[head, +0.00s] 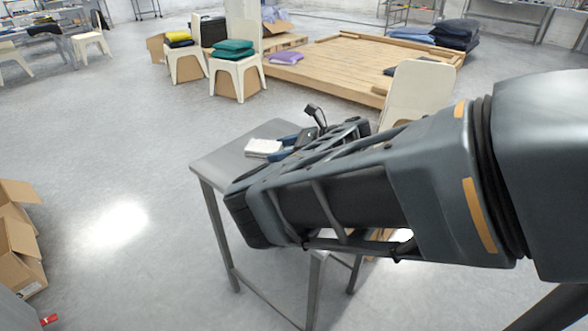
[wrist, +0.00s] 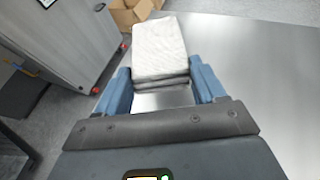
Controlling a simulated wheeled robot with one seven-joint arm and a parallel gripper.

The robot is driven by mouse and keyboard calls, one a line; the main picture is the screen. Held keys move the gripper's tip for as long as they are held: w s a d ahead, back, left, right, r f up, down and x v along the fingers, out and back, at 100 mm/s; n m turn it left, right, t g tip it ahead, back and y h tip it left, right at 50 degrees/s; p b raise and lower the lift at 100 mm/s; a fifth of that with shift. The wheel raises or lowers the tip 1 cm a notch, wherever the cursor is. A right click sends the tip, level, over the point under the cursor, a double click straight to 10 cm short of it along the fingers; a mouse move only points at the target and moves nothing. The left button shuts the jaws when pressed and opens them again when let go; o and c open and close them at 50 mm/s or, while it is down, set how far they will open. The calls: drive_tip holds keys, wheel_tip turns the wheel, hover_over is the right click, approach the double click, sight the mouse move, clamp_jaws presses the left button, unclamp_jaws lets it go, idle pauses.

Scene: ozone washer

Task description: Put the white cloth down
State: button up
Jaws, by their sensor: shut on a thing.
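The white cloth (wrist: 158,48) is a folded stack between the two blue fingers of my gripper (wrist: 160,85) in the wrist view. My gripper is shut on it. In the head view the cloth (head: 263,147) shows at the left of my gripper (head: 278,146), over the far part of a grey metal table (head: 222,161). I cannot tell whether the cloth touches the tabletop. My arm hides much of the table in the head view.
In the wrist view, bare tabletop (wrist: 245,60) lies to the right of the cloth. A grey cabinet (wrist: 72,40) and a cardboard box (wrist: 130,12) stand beyond the table's left edge. A white chair (head: 418,88) stands behind the table.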

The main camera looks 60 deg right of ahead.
drive_tip(key=s+d+r+m+h+b, duration=0.1)
drive_tip(key=s+d+r+m+h, duration=0.15)
drive_tip(key=s, duration=0.45)
drive_tip(key=s+d+r+m+h+b, duration=0.1)
drive_tip(key=s+d+m+h, duration=0.2)
drive_tip(key=s, duration=0.5)
drive_tip(key=shift+n, duration=0.35)
drive_tip(key=w+a+f, duration=0.1)
drive_tip(key=w+f, duration=0.1)
drive_tip(key=w, duration=0.1)
drive_tip(key=w+f, duration=0.2)
drive_tip(key=w, duration=0.1)
drive_tip(key=w+a+f, duration=0.1)
drive_tip(key=w+f, duration=0.1)
drive_tip(key=w, duration=0.2)
drive_tip(key=shift+a+p, duration=0.35)
drive_tip(key=shift+w+a+f, duration=0.2)
drive_tip(key=shift+w+f, duration=0.2)
drive_tip(key=shift+f, duration=1.95)
drive_tip(key=o, duration=1.3)
drive_tip(key=shift+o, duration=0.2)
